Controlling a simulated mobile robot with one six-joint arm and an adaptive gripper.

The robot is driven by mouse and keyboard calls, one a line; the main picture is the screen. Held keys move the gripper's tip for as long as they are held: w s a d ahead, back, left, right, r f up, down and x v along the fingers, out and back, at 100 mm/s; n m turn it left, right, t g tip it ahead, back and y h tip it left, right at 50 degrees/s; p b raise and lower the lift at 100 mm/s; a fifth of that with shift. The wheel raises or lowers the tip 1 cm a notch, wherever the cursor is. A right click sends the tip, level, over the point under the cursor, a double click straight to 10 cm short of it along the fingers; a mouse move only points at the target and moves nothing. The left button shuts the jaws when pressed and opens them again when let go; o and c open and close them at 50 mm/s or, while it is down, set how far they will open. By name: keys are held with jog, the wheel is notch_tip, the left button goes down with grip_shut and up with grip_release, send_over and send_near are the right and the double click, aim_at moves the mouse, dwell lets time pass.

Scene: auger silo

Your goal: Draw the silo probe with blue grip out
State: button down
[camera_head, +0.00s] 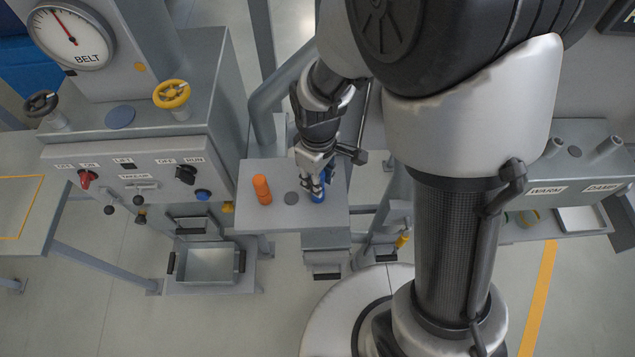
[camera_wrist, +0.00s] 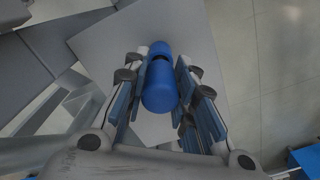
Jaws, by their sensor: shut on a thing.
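The silo probe's blue grip (camera_head: 318,194) shows at the top of a small grey stand (camera_head: 325,222), partly hidden by my gripper. My gripper (camera_head: 316,183) points down at it and is shut on it. In the wrist view the blue grip (camera_wrist: 160,85) lies between the two fingers of my gripper (camera_wrist: 160,95), with a dark neck between its two blue parts. The rest of the probe below the grip is hidden. An orange grip (camera_head: 262,189) stands on the same stand to the left.
A dark round spot (camera_head: 292,198) lies between the two grips. A control cabinet (camera_head: 150,170) with knobs and yellow handwheel (camera_head: 171,94) stands left. Labelled WARM and DAMP tubes stand on a right-hand bench (camera_head: 575,165).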

jog(key=shift+r+p, duration=2.45)
jog(key=shift+r, duration=0.85)
jog(key=shift+w+f, duration=0.1)
jog(key=shift+f, duration=0.05)
